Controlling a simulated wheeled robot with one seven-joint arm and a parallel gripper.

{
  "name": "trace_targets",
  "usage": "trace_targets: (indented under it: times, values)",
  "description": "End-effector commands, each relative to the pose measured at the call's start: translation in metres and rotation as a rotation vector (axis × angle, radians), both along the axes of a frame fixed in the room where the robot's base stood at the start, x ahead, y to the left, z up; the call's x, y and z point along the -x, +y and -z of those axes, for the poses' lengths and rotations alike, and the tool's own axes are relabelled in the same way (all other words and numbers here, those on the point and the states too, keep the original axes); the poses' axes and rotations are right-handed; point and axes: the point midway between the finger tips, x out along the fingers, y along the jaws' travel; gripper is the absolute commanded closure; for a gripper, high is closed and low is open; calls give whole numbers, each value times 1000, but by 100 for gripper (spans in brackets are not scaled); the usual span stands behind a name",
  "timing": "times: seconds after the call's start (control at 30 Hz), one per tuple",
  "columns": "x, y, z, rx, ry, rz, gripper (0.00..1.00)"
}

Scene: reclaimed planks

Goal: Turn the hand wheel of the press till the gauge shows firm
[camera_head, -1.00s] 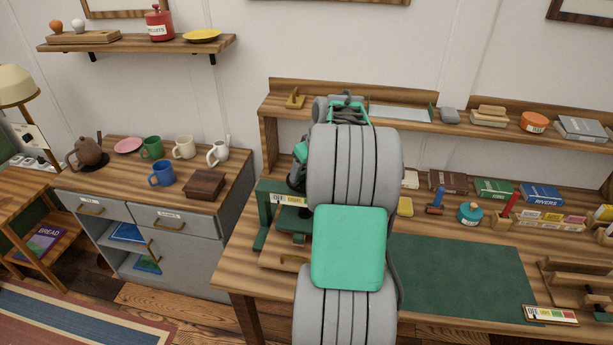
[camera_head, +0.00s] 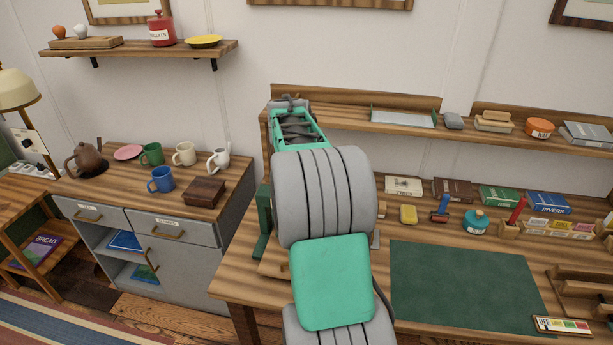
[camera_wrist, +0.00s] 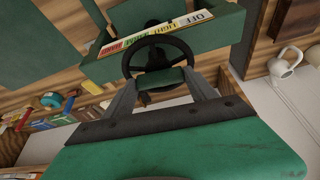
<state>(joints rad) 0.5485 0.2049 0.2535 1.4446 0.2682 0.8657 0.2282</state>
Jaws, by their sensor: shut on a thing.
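The green press (camera_head: 264,222) stands at the left end of the bench, mostly hidden behind my arm in the head view. In the wrist view its green crossbar (camera_wrist: 222,30) carries a gauge strip (camera_wrist: 155,36) with coloured bands and words, seen upside down. I cannot make out for certain where the gauge's pointer stands. The black hand wheel (camera_wrist: 188,50) shows just below the strip. My gripper (camera_wrist: 162,80) is at the wheel, its two grey fingers on either side of its near part, shut on it. The head view hides the fingers.
A green mat (camera_head: 460,285) lies right of my arm, with a coloured gauge card (camera_head: 562,325) at its front right. Books, a yellow block (camera_head: 408,214) and a teal pot (camera_head: 475,221) stand behind it. A shelf (camera_head: 350,117) runs above. Mugs stand on the left cabinet (camera_head: 110,190).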

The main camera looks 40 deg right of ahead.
Motion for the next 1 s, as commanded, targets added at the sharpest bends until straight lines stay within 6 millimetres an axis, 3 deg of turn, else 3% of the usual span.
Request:
trace_targets:
  times: [0.4,0.93,0.97,1.0]
  values:
    - [-2,1,-1,0,-1,192,75]
    - [-2,0,-1,0,-1,218,75]
    - [-2,0,-1,0,-1,218,33]
    - [-2,0,-1,0,-1,218,30]
